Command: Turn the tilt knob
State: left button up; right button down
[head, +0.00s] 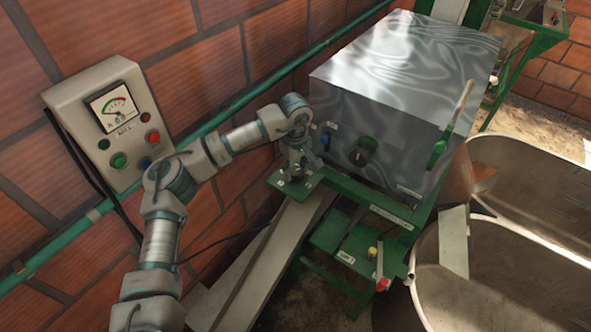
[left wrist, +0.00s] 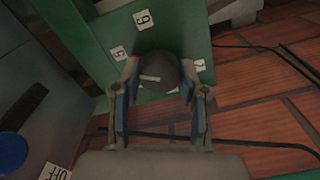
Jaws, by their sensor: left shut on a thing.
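The tilt knob (left wrist: 158,72) is a dark round knob with a white mark on top, seen in the left wrist view. It sits on a green plate (head: 288,186) with small white number labels around it. My left gripper (left wrist: 158,100) is shut on the knob, with one finger on each side of it. In the head view my left gripper (head: 296,168) comes down onto the green plate beside the metal box, and the knob is mostly hidden under it. My right gripper does not show.
A shiny metal box (head: 400,65) with a dark knob (head: 363,152) and a blue button (head: 324,139) stands just right of the gripper. A grey control box (head: 108,122) hangs on the brick wall at left. Large basins (head: 490,265) stand at right.

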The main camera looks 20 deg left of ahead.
aim_at(295, 170)
pick_arm(q)
jog(key=m, duration=1.2)
jog(key=shift+b, duration=0.35)
jog(key=shift+w, duration=0.1)
jog(key=o, duration=1.1)
jog(key=shift+o, duration=0.2)
jog(key=shift+r, duration=0.1)
notch_tip(295, 170, up, 12)
jog(key=shift+w, duration=0.15)
jog(key=shift+f, duration=0.3)
